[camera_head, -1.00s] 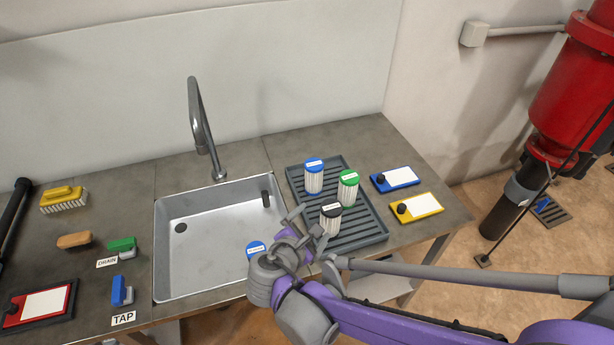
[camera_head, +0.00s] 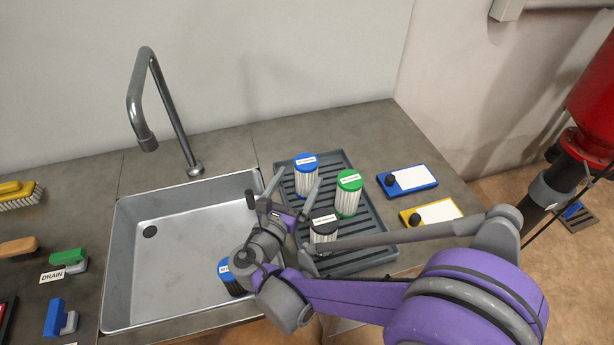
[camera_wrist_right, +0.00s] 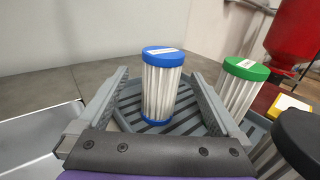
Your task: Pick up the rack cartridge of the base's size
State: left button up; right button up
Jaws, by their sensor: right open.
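Three cartridges with white pleated bodies stand upright on a dark grey ribbed rack (camera_head: 372,222): a blue-capped cartridge (camera_head: 305,178) at the back, a green-capped one (camera_head: 348,195) to its right, and a black-capped one (camera_head: 323,232) in front. My right gripper (camera_head: 292,190) is open and points at the blue-capped cartridge. In the right wrist view, this cartridge (camera_wrist_right: 163,88) stands upright between the two spread fingers (camera_wrist_right: 160,90), which do not appear to touch it. Another blue-capped item (camera_head: 230,278) is in the sink, partly hidden by my arm. My left gripper is out of view.
The steel sink (camera_head: 170,270) with its tall tap (camera_head: 165,110) lies left of the rack. A blue plate (camera_head: 408,181) and a yellow plate (camera_head: 432,215) lie to its right. The black cap (camera_wrist_right: 298,130) is close by the right finger in the wrist view.

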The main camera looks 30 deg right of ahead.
aim_at(311, 158)
jog(key=x, duration=0.8)
jog(key=shift+d+b, duration=0.25)
jog(key=shift+b, duration=0.1)
jog(key=c, duration=1.5)
